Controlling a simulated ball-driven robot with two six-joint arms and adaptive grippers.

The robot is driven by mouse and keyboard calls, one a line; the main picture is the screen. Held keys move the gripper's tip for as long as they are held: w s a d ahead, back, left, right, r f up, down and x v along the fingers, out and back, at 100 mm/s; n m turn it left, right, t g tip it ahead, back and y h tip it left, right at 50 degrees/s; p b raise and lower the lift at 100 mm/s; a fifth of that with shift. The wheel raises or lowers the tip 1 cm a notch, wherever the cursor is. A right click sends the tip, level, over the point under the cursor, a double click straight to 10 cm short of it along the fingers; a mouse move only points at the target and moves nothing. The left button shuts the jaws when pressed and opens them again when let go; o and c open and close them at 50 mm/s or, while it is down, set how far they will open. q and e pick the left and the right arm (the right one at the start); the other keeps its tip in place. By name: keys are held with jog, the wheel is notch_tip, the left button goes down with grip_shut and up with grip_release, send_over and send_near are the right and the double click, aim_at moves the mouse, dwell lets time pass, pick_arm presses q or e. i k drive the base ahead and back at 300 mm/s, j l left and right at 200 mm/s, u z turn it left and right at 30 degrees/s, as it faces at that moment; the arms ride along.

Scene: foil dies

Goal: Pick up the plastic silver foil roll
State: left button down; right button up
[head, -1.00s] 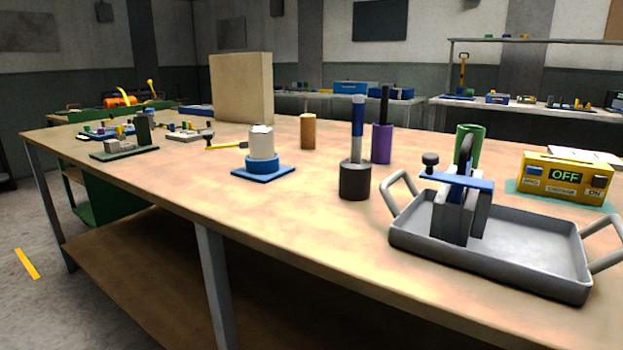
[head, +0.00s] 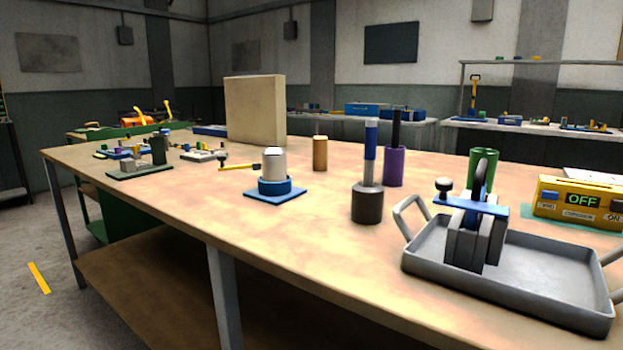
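A whitish-silver cylinder (head: 273,164) stands upright in a blue ring on a flat blue base plate (head: 290,194), left of the middle of the wooden table. It may be the foil roll, but I cannot tell this for certain. Neither my left nor my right gripper shows in the head view.
The wooden table (head: 200,215) holds a tan cylinder (head: 320,154), a dark-based post with a blue grip (head: 368,205), a purple cylinder (head: 394,168) and a grey tray (head: 545,285) carrying a blue-and-grey device. A beige block (head: 252,112) stands behind. The table's front middle is bare.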

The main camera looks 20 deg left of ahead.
aim_at(274, 158)
jog(key=i+j, duration=0.1)
jog(key=j, duration=0.3)
jog(key=i+j+u, duration=0.1)
jog(key=j, duration=0.25)
jog(key=i+j, duration=0.1)
jog(key=j, duration=0.3)
jog(key=i+j+u, duration=0.1)
jog(key=j, duration=0.25)
